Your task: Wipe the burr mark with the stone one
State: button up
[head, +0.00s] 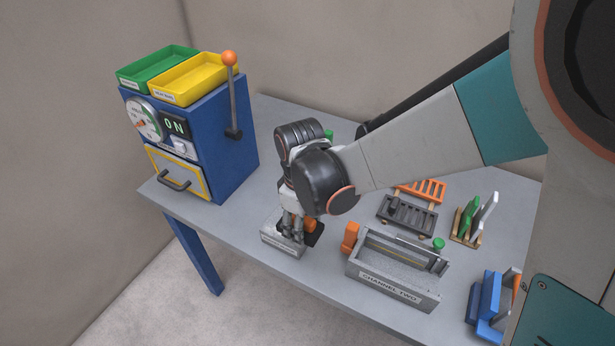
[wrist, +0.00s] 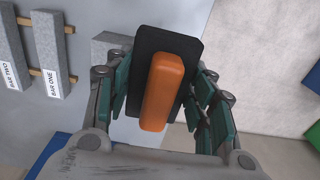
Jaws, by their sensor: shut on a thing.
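My gripper (head: 293,236) is shut on the orange handle (wrist: 163,90) of a tool with a flat black plate (wrist: 185,50). In the head view the black plate (head: 315,233) shows beside the fingers, just above or touching a grey labelled block (head: 281,246) near the table's front edge. I cannot tell whether they touch. A grey block (wrist: 108,44) also shows partly behind the plate in the wrist view. No burr mark can be made out. Which tool is the stone one cannot be told from the frames.
A blue cabinet (head: 230,135) stands left. In the wrist view, two labelled grey bars (wrist: 47,55) lie left.

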jog(key=shift+r+p, duration=0.9)
jog(key=shift+r, duration=0.7)
jog(key=shift+f, duration=0.1)
jog(key=shift+f+b, duration=0.15)
jog(key=shift+b, duration=0.4)
jog(key=shift+s+d+f+b, duration=0.1)
jog(key=shift+f+b, duration=0.15)
jog(key=shift+b, duration=0.85)
